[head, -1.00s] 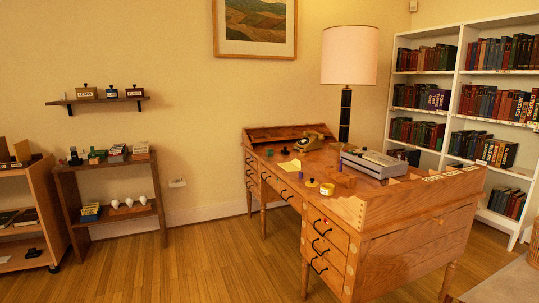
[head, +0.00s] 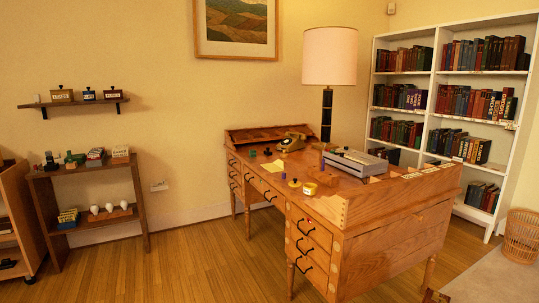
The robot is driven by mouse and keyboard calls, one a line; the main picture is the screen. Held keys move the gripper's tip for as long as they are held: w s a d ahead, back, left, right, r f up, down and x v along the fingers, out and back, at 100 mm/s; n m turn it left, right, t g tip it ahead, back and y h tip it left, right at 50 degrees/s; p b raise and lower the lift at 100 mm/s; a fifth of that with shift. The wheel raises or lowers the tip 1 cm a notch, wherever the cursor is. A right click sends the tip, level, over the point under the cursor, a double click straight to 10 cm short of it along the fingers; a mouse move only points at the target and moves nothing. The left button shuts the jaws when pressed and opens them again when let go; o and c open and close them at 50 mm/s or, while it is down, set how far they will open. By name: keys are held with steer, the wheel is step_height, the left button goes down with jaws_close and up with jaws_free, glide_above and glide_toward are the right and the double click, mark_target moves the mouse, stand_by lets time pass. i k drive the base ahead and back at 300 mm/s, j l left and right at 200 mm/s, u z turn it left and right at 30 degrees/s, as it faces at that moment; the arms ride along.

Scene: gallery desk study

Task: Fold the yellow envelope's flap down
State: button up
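The yellow envelope (head: 273,165) lies on the left part of the wooden desk's top (head: 322,196), near its front edge. It is small at this distance, and a pale part points up at its far side. I cannot tell for certain how the flap stands. My gripper is not in view.
On the desk are a telephone (head: 291,142), a grey machine (head: 354,162), a yellow round tub (head: 310,188) and several small items. A tall lamp (head: 330,57) stands behind. Shelves (head: 85,168) are at left, a white bookcase (head: 430,95) at right. Wood floor (head: 190,270) in front is clear.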

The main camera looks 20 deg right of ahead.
mark_target(278, 163)
steer(key=i+j+z, duration=0.3)
steer(key=i+j, duration=0.15)
steer(key=i, duration=0.65)
steer(key=i+j+z, duration=0.3)
steer(key=i+j, duration=0.35)
steer(key=i, duration=0.4)
steer(key=i+j+z, duration=0.3)
steer(key=i+j, duration=0.65)
steer(key=i, duration=0.55)
